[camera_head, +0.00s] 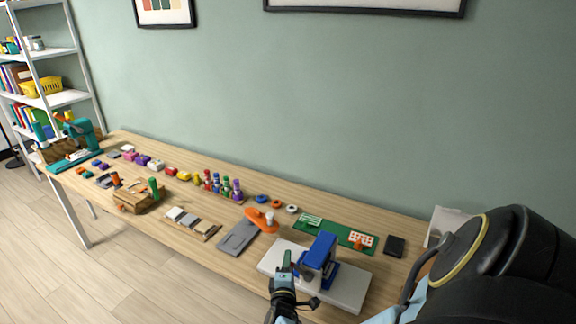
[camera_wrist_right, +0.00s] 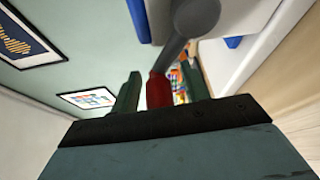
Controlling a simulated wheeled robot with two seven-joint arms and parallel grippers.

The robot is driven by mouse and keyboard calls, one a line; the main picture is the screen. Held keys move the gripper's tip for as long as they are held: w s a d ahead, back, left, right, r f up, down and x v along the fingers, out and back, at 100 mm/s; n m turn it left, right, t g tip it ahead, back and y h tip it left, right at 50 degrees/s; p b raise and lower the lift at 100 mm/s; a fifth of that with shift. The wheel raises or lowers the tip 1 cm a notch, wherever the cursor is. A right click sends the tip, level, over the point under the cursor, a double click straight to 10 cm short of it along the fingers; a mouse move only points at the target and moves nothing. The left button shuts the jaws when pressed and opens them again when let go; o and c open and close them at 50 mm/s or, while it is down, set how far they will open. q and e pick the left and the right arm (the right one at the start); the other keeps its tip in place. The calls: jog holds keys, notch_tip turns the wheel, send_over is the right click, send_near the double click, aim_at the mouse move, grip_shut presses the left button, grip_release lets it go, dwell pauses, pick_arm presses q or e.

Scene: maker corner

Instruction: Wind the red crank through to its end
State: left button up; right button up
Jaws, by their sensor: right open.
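The red crank handle (camera_wrist_right: 158,90) shows in the right wrist view, at the end of a grey crank arm (camera_wrist_right: 184,35). It stands between the two dark green fingers of my right gripper (camera_wrist_right: 161,72), with a visible gap on the right side. In the head view my right gripper (camera_head: 287,259) is at the left side of a blue machine (camera_head: 321,250) on a pale grey base (camera_head: 350,285). The red handle cannot be made out there. My right gripper is open around the handle. My left gripper is not in view.
A grey plate (camera_head: 237,238) and an orange part (camera_head: 258,219) lie left of the machine. A green board (camera_head: 320,231) and a dark block (camera_head: 396,246) are behind it. A wooden box (camera_head: 131,203) and several small coloured pieces line the table (camera_head: 190,200) further left.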

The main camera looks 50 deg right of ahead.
jog(key=p+v, duration=0.1)
jog(key=v, duration=1.2)
jog(key=shift+a+p, duration=0.2)
jog(key=shift+p, duration=0.15)
jog(key=shift+s, duration=0.1)
